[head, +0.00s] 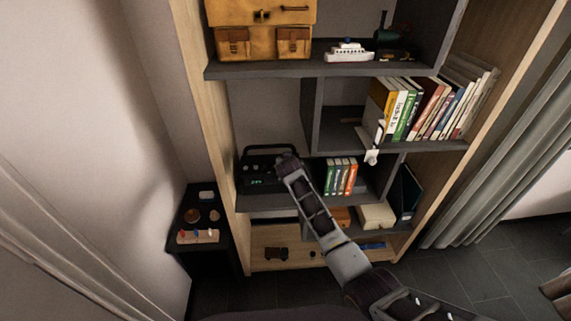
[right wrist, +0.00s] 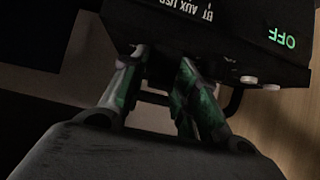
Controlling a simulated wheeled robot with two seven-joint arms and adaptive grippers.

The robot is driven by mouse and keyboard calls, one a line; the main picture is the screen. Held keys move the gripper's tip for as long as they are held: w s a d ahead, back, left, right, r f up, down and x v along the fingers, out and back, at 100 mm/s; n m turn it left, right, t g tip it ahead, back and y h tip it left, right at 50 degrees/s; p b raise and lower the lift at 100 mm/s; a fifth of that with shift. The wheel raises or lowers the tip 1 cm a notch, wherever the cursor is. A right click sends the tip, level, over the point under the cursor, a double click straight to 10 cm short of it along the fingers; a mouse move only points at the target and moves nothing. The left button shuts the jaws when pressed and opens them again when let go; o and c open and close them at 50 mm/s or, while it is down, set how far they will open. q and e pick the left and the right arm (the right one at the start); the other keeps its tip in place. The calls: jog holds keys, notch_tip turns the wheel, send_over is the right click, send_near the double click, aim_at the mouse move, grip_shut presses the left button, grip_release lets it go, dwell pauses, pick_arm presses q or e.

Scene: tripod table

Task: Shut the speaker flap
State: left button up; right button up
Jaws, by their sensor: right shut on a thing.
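The speaker (head: 258,174) is a dark box with a carrying handle and a small green display, on a middle shelf at the left of the unit. In the right wrist view the speaker (right wrist: 215,28) appears upside down, with a lit green "OFF" and "BT AUX USB" lettering. My right gripper (right wrist: 158,72) has its fingertips at the speaker's edge, near the dark handle bar, and is shut on a part of the speaker. Which part is too dark to tell. In the head view my right arm hides the contact. I cannot make out the flap's position. My left gripper is out of view.
Upright books (head: 341,176) stand close to the right of my arm on the same shelf. A shelf board (head: 262,202) runs below the speaker. A small black side table (head: 181,245) with little objects stands at the lower left.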

jog(key=o, duration=0.8)
jog(key=shift+v, duration=6)
jog(key=shift+f, duration=0.1)
